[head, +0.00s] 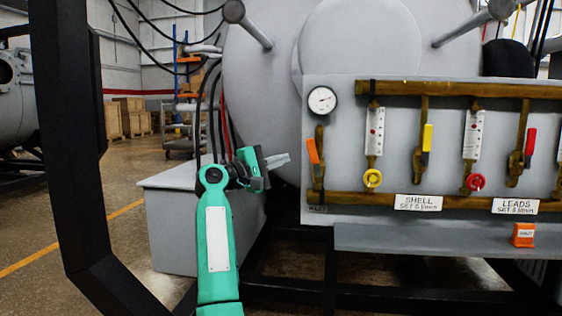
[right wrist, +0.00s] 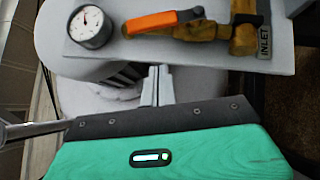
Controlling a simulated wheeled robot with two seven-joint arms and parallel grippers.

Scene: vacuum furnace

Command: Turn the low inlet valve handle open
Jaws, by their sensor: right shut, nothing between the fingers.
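The low inlet valve has an orange handle (head: 313,151) at the left edge of the grey panel, on a short vertical brass pipe above the INLET tag (head: 317,209). The handle points up and slightly left, nearly along the pipe. It also shows in the right wrist view as an orange lever (right wrist: 152,22) next to the brass valve body (right wrist: 200,30) and INLET tag (right wrist: 264,40). My right gripper (head: 280,160) is shut and empty, left of the handle and apart from it. Its closed fingers (right wrist: 156,86) point toward the panel edge. My left gripper is not in view.
A round gauge (head: 322,100) sits above the inlet valve. Flow meters (head: 375,131), yellow-handled (head: 428,138) and red-handled (head: 530,142) valves stand to the right. The lower brass pipe (head: 360,198) runs below. A grey box (head: 175,235) stands behind my right arm.

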